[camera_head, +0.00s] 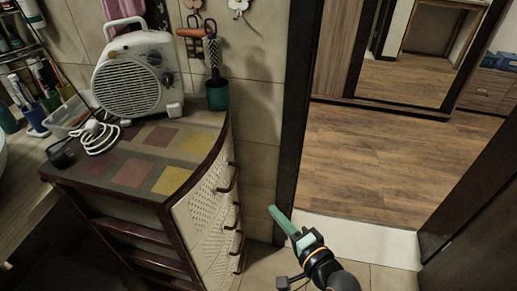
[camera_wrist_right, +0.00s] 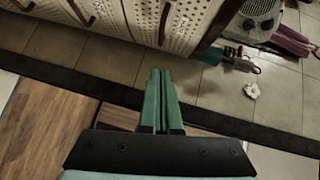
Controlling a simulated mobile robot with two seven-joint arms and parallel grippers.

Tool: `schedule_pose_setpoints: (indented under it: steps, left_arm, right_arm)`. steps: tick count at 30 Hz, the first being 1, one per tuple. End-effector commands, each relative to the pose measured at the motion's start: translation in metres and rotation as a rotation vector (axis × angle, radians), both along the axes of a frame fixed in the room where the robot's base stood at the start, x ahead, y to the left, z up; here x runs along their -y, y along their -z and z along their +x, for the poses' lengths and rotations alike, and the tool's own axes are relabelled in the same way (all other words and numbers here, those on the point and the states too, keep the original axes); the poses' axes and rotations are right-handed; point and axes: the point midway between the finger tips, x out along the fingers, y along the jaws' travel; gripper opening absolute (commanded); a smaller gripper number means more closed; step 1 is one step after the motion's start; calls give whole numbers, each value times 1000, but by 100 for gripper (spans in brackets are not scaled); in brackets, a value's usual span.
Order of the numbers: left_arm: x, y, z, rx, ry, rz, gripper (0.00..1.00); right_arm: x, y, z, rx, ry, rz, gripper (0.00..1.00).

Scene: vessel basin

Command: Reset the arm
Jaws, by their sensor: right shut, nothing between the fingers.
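My right gripper (camera_head: 274,211) reaches in from the bottom of the head view, in front of the doorway's left edge and to the right of the cabinet. Its green fingers are shut with nothing between them; the right wrist view shows the two fingers (camera_wrist_right: 158,92) side by side. The gripper is apart from the cabinet (camera_head: 205,207), which has a curved woven front and dark handles. My left gripper is not in view.
A white fan heater (camera_head: 138,78) and a coiled white cable (camera_head: 95,137) sit on the cabinet top. A brush in a dark green holder (camera_head: 217,94) stands at its back corner. The doorway opens onto a clear wooden floor (camera_head: 385,160). A dark door (camera_head: 470,200) stands at right.

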Motion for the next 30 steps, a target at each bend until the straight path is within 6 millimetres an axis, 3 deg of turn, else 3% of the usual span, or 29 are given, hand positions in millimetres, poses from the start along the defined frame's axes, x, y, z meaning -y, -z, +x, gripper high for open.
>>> schedule_pose_setpoints:
  steps: [5,12,18,21,30]
  left_arm:
    - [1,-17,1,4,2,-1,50]
    - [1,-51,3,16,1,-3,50]
    - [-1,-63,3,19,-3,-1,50]
    - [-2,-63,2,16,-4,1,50]
    - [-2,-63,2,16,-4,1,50]
  right_arm:
    - [14,22,-22,-6,-14,-237,0]
    - [57,81,-98,-30,-180,-893,0]
    - [85,108,-148,-43,-358,-1242,0]
    - [91,114,-158,-42,-400,-1308,0]
    - [91,114,-159,-42,-402,-1312,0]
